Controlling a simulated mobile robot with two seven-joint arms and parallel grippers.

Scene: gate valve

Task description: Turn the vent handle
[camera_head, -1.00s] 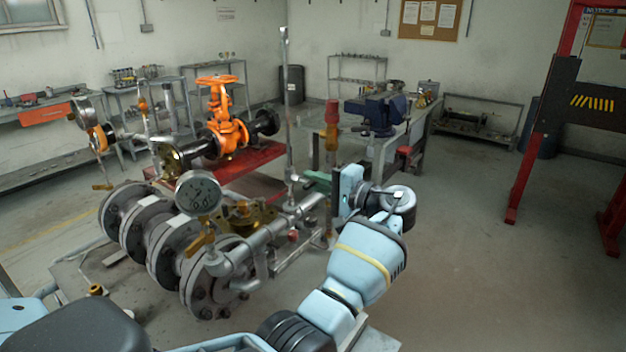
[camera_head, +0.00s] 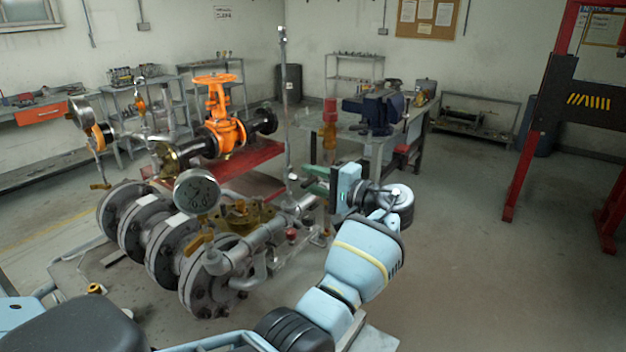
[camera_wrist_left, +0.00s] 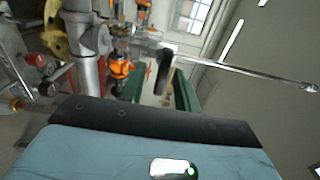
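The vent handle appears to be the dark, slim lever (camera_wrist_left: 166,70) beside the silver pipe fitting in the left wrist view. In the head view that spot, by the foot of the thin vertical pipe (camera_head: 286,110), is too small to make out the handle. My left gripper (camera_head: 314,180) has its green fingers pointing left toward this pipe. In the left wrist view the green fingers (camera_wrist_left: 168,92) stand apart with a gap between them. The lever's lower end lies in front of that gap; I cannot tell whether they touch. My right gripper is not in view.
A round gauge (camera_head: 196,191) and large grey flanges (camera_head: 207,282) stand left of my gripper. An orange valve (camera_head: 222,125) is behind. A red-topped brass fitting (camera_head: 330,128) rises just beyond my gripper. The floor to the right is clear up to a red post (camera_head: 540,140).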

